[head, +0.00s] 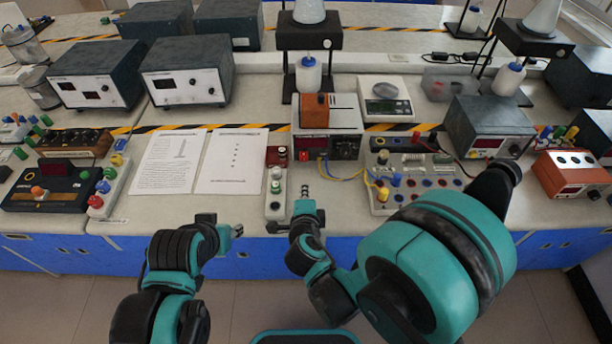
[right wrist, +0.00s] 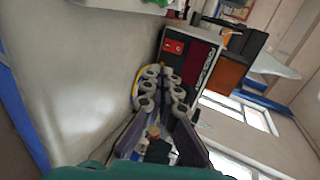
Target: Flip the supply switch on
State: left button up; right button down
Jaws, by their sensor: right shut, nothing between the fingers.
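The power supply (head: 328,144) stands at the middle of the bench, a pale box with a dark red display and a knob. Its red switch (head: 304,155) is at the lower left of the front panel. The right wrist view also shows the red switch (right wrist: 174,46) beside the dark display. Whether it is on or off is too small to tell. My right gripper (head: 305,190) is shut and empty, in front of and below the switch, apart from it. Its fingers (right wrist: 160,92) point toward the supply's front. My left gripper (head: 237,231) hangs at the bench's front edge, its jaws unclear.
A narrow terminal strip (head: 275,192) lies left of my right gripper. A board with coloured sockets (head: 410,186) lies to the right, with yellow and blue wires (head: 350,176) from the supply. An orange block (head: 315,107) sits on the supply. Paper sheets (head: 232,165) lie left.

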jog(key=shift+s+a+f, duration=0.1)
jog(key=shift+a, duration=0.05)
send_near(304, 161)
jog(key=x, duration=0.5)
jog(key=shift+f, duration=0.4)
jog(key=shift+w, duration=0.7)
